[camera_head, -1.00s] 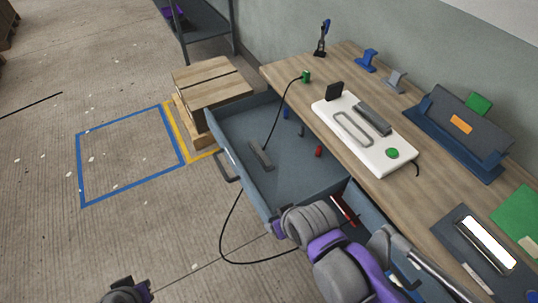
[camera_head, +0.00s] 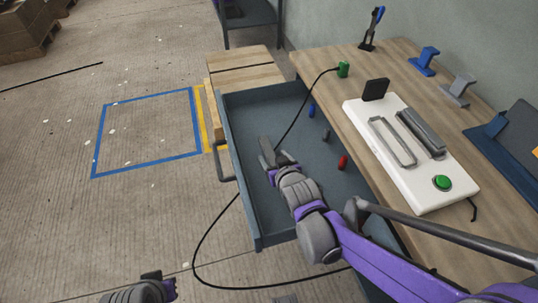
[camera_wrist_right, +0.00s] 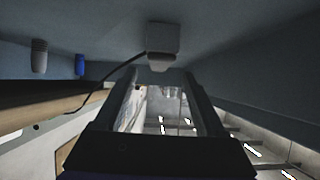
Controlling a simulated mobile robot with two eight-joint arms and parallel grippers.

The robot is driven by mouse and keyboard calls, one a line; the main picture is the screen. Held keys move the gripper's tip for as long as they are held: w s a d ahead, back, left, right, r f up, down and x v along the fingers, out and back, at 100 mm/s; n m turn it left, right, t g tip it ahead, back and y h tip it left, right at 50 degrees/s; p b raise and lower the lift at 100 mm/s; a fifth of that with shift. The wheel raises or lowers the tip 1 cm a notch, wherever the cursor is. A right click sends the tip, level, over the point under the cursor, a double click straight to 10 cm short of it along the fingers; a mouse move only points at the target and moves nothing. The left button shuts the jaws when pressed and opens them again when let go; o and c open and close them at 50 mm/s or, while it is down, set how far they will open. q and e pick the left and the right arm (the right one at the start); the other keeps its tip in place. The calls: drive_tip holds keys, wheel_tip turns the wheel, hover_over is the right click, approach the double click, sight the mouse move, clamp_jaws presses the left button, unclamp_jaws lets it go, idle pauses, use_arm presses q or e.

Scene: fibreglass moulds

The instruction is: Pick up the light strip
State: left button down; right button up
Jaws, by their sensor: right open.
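A slim grey bar (camera_head: 267,149) with a black cable lies in the open drawer; I take it for the light strip. In the right wrist view a pale grey block (camera_wrist_right: 163,40) with the cable at its side shows just beyond the fingertips. My right gripper (camera_head: 281,162) is open, low in the drawer, right at the near end of the bar and hiding part of it. Whether it touches the bar I cannot tell. My left gripper (camera_head: 150,284) shows only partly at the bottom edge; its jaws are unclear.
The blue-grey drawer (camera_head: 242,190) also holds a red piece (camera_head: 343,162) and a blue piece (camera_head: 311,110). The cable runs to a green plug (camera_head: 343,69) on the wooden table (camera_head: 330,90). A white board (camera_head: 436,200) with a green button lies there. Another loop of cable crosses the floor.

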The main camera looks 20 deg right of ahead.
sight(270, 152)
drive_tip(key=b+x, duration=0.1)
drive_tip(key=x, duration=0.4)
drive_tip(key=shift+w, duration=0.15)
clamp_jaws()
